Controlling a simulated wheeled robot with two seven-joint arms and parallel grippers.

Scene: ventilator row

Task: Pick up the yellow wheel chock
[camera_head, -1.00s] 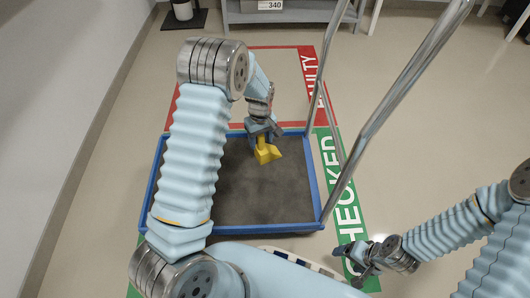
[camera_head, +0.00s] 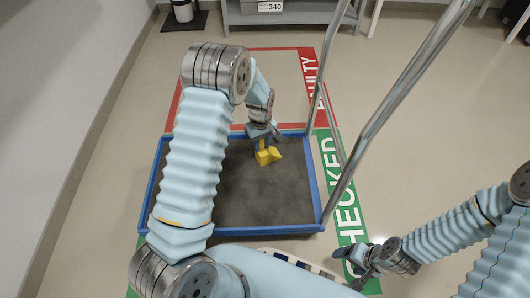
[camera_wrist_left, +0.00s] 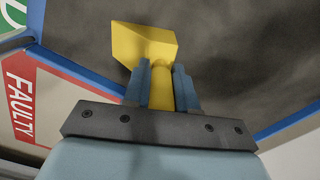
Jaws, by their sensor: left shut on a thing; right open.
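The yellow wheel chock (camera_head: 268,155) is in my left gripper (camera_head: 264,143), over the far part of the blue-rimmed cart deck. In the left wrist view the chock (camera_wrist_left: 143,45) has a wedge-shaped body and a round yellow stem. The two blue fingers of my left gripper (camera_wrist_left: 160,88) are shut on the stem, one on each side. The fingers hide part of the stem. I cannot tell whether the chock touches the deck. My right gripper (camera_head: 352,262) is open and empty at the lower right, beside the green floor marking.
The cart (camera_head: 225,230) has a dark deck, a blue rim and a tall metal handle (camera_head: 395,95) at its right. A red FAULTY zone (camera_head: 313,85) and a green CHECKED zone (camera_head: 345,205) mark the floor. A grey shelf (camera_head: 290,14) stands at the back.

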